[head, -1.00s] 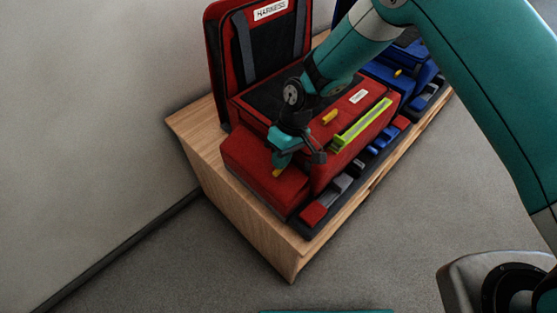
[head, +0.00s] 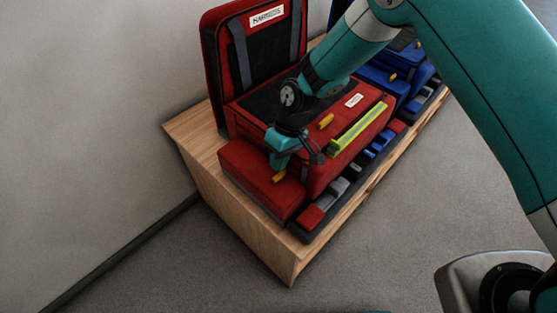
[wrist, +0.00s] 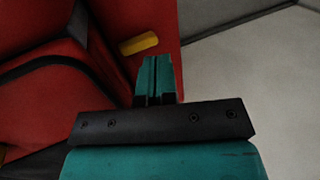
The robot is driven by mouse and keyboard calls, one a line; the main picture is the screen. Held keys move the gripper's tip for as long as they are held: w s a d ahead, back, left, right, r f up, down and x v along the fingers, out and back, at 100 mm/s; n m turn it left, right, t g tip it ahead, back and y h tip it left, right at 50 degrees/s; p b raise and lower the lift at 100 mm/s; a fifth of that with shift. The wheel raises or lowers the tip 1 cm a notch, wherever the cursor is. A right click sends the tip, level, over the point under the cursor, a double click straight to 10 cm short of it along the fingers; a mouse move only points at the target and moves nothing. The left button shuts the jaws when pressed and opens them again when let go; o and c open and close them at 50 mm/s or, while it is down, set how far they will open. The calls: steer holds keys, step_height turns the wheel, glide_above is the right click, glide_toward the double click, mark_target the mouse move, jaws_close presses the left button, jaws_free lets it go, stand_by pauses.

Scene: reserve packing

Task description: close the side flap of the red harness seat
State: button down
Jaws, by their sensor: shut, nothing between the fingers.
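The red harness seat (head: 240,100) stands on a wooden bench, its tall back carrying a white label. Its side flap (head: 255,180) is the red padded panel at the near left end, with a small yellow tab (head: 279,177); it looks folded out, lying low beside the seat body. My gripper (head: 279,160) is shut and empty, pointing down at the flap just behind the yellow tab. In the wrist view my shut fingertips (wrist: 154,75) are close to the red panel, with the yellow tab (wrist: 139,43) just beyond. Whether they touch the panel I cannot tell.
A yellow-green bar (head: 358,127) lies along the seat's front edge. A dark tray (head: 310,233) with red, grey and blue pieces runs along the front of the wooden bench (head: 240,220). A blue seat (head: 395,80) stands farther right.

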steer(key=w+d+r, duration=0.5)
steer(key=w+r, duration=0.1)
steer(key=shift+d+r, duration=0.2)
steer(key=shift+d, duration=0.2)
steer(key=shift+w+d+r, duration=0.3)
steer(key=shift+w+d, duration=0.15)
steer(key=shift+r, duration=0.15)
steer(key=s+d+r+m+t, duration=0.1)
steer(key=s+d+r, duration=0.1)
steer(key=s+r, duration=0.7)
steer(key=s+d+r+t, duration=0.1)
steer(key=s+d+r, duration=0.2)
steer(key=s+r, duration=0.65)
steer(key=s+d+r+m+t+y, duration=0.1)
steer(key=s+d+r, duration=0.2)
steer(key=s, duration=0.5)
steer(key=shift+s+r, duration=0.3)
steer(key=shift+r, duration=0.5)
steer(key=shift+a, duration=0.15)
